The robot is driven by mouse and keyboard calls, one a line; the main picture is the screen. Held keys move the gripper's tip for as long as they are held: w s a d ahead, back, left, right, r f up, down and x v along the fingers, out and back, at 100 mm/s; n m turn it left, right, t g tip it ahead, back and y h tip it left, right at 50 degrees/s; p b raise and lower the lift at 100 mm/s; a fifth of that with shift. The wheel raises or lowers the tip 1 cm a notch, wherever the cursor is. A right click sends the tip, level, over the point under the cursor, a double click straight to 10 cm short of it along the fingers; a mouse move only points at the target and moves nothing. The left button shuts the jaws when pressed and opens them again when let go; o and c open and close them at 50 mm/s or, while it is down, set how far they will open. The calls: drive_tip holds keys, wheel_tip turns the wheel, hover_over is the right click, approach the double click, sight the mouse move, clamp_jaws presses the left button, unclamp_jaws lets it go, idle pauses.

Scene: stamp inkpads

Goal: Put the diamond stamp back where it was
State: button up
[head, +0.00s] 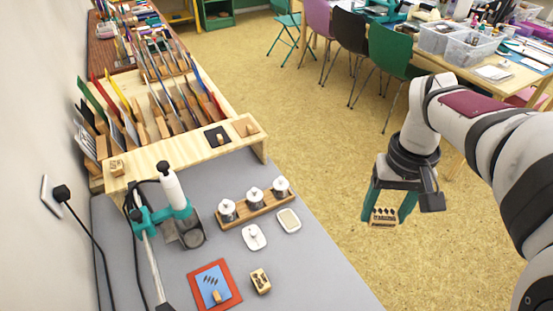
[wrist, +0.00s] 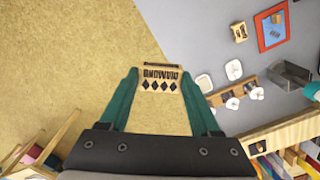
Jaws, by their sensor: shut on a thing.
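My gripper (head: 386,212) is shut on the diamond stamp (head: 383,217), a small wooden block with dark lettering and marks, held in the air to the right of the grey table. In the wrist view the diamond stamp (wrist: 160,80) sits between the teal fingers of my gripper (wrist: 160,90), showing a row of black diamonds and lettering. Another small wooden stamp block (head: 261,281) lies on the grey table (head: 330,285) beside a blue card with a red border (head: 232,275). It also shows in the wrist view (wrist: 239,31).
A wooden holder with several silver-lidded jars (head: 255,203) stands near a white inkpad (head: 289,220) and a white dish (head: 254,237). A wooden rack (head: 180,150) is behind. Open floor lies below my gripper.

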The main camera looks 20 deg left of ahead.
drive_tip(key=s+a+f+n, duration=0.2)
drive_tip(key=f+n, duration=0.1)
drive_tip(key=f, duration=0.3)
drive_tip(key=s+a+f+n, duration=0.2)
drive_tip(key=a+f+n, duration=0.15)
drive_tip(key=f, duration=0.25)
hover_over(284, 271)
drive_tip(key=shift+n, duration=0.25)
drive_tip(key=f, duration=0.8)
drive_tip(key=shift+s+d, duration=0.1)
drive_tip(key=shift+d, duration=0.1)
drive_tip(key=f, duration=0.4)
drive_tip(key=shift+a, duration=0.2)
drive_tip(key=shift+f, duration=0.2)
drive_tip(key=o, duration=0.8)
